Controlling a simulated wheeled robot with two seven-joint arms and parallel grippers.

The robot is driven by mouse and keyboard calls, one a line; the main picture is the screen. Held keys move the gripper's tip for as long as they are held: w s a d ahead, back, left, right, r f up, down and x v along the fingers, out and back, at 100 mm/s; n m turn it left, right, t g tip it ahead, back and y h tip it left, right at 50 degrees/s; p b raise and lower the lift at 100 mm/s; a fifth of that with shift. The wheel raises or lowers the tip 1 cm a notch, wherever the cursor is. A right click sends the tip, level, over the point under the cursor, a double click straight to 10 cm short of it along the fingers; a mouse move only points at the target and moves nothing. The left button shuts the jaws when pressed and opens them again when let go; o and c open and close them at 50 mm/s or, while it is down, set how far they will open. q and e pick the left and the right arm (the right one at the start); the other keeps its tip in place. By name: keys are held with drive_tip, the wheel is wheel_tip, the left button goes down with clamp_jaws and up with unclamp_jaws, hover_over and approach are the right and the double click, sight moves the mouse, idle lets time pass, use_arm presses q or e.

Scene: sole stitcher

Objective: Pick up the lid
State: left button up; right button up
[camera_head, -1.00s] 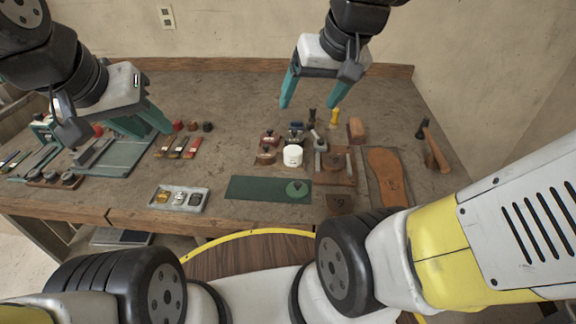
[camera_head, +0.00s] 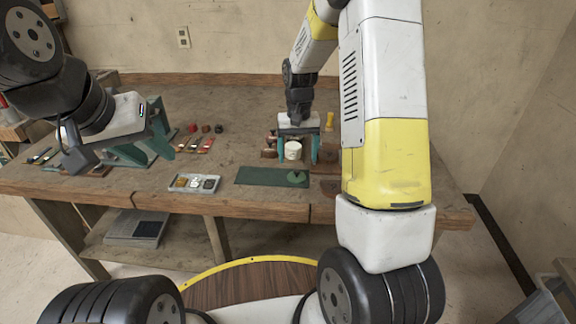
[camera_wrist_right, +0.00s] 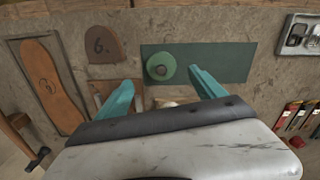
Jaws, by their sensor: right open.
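The lid, a round green disc with a dark knob (camera_head: 297,177), lies on the right part of the dark green mat (camera_head: 258,177) in the head view. It also shows in the right wrist view as the green lid (camera_wrist_right: 168,66). My right gripper (camera_head: 299,160) is open and empty, its teal fingers pointing down on either side of a white jar (camera_head: 293,151), just behind the lid. In the right wrist view the right gripper (camera_wrist_right: 162,80) has its fingertips apart, one to each side of the lid.
A grey tray (camera_head: 194,190) with small parts sits left of the mat. Red-handled tools (camera_head: 198,145) lie behind it. In the right wrist view, a brown sole (camera_wrist_right: 52,85) and a brown piece marked 6 (camera_wrist_right: 103,45) lie beside the mat.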

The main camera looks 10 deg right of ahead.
sight(297, 170)
drive_tip(key=f, duration=0.6)
drive_tip(key=shift+w+f, duration=0.25)
drive_tip(key=shift+f, duration=0.05)
drive_tip(key=c, duration=1.4)
